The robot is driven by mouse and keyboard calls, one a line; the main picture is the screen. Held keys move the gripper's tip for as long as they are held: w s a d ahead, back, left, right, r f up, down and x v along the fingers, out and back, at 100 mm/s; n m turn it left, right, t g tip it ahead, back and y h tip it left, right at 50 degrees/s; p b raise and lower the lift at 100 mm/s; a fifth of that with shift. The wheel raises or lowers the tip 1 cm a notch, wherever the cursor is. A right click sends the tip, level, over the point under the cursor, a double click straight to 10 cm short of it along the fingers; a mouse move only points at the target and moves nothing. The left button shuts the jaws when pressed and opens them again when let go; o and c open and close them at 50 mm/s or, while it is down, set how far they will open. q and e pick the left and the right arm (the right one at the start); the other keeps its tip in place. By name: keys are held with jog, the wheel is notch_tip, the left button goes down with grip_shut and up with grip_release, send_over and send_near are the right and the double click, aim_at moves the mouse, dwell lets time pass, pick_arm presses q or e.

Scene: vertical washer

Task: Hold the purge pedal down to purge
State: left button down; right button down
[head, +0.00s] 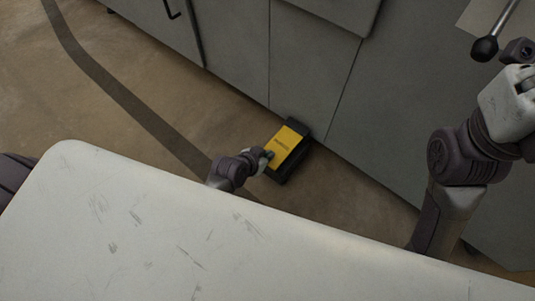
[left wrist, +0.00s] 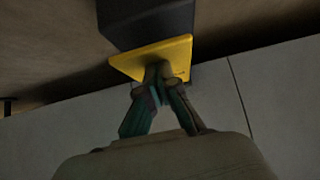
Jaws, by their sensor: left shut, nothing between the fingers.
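The purge pedal (head: 286,147) is a yellow plate with dark lettering on a black base. It sits on the floor against the grey machine front in the head view. My left gripper (head: 266,160) is at the near left edge of the yellow plate. In the left wrist view, the fingers of my left gripper (left wrist: 160,70) are shut with nothing between them, and their tips overlap the yellow pedal plate (left wrist: 130,65). The tips look in contact with it, but I cannot tell how far it is pressed. My right gripper (head: 520,55) is at the far right edge, partly cut off.
The grey machine panels (head: 310,60) rise behind the pedal. A lever with a black knob (head: 485,48) sticks out at upper right, near my right gripper. The brown floor (head: 110,110) with a dark stripe is clear left of the pedal.

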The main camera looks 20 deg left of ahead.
pick_arm(q)
jog(key=f, duration=0.1)
jog(key=f+t+b, duration=0.1)
jog(key=f, duration=0.1)
jog(key=shift+s+a, duration=0.1)
jog(key=shift+s, duration=0.1)
jog(key=shift+f, duration=0.3)
jog(key=shift+s+f+p, duration=0.1)
jog(key=shift+f+p, duration=0.15)
jog(key=shift+p, duration=0.05)
dwell(1.2)
